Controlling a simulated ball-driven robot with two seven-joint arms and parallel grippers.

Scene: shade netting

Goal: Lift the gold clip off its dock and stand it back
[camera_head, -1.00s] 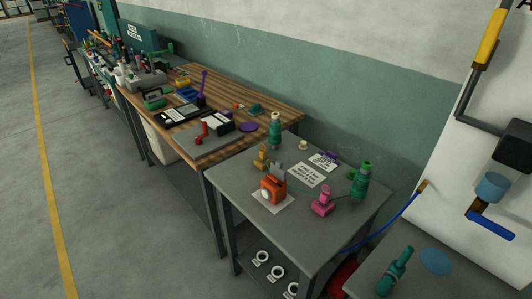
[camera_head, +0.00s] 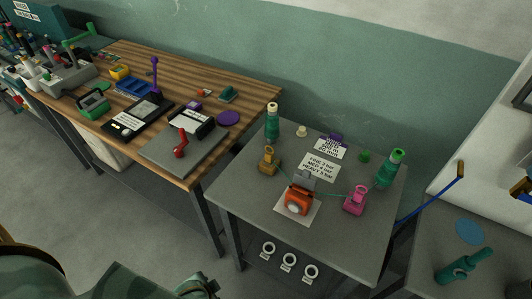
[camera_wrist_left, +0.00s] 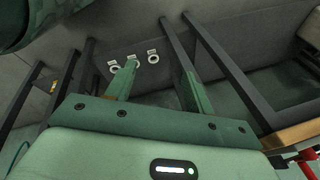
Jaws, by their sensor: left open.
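The gold clip (camera_head: 269,161) stands upright at the left of the grey table (camera_head: 240,190) in the head view. It has a ring-like top and a blocky lower part; I cannot tell clip from dock at this size. A pink clip-like piece (camera_head: 356,200) stands to the right, with a thin green line running towards it. My left arm shows at the bottom left of the head view, well short of the gold clip. In the left wrist view my left gripper (camera_wrist_left: 160,78) is open and empty, its two green fingers spread apart. My right gripper is not in view.
Printed cards (camera_head: 319,166) lie mid-table. White rings (camera_head: 289,259) show below the tabletop. A wooden bench (camera_head: 262,94) adjoins at left.

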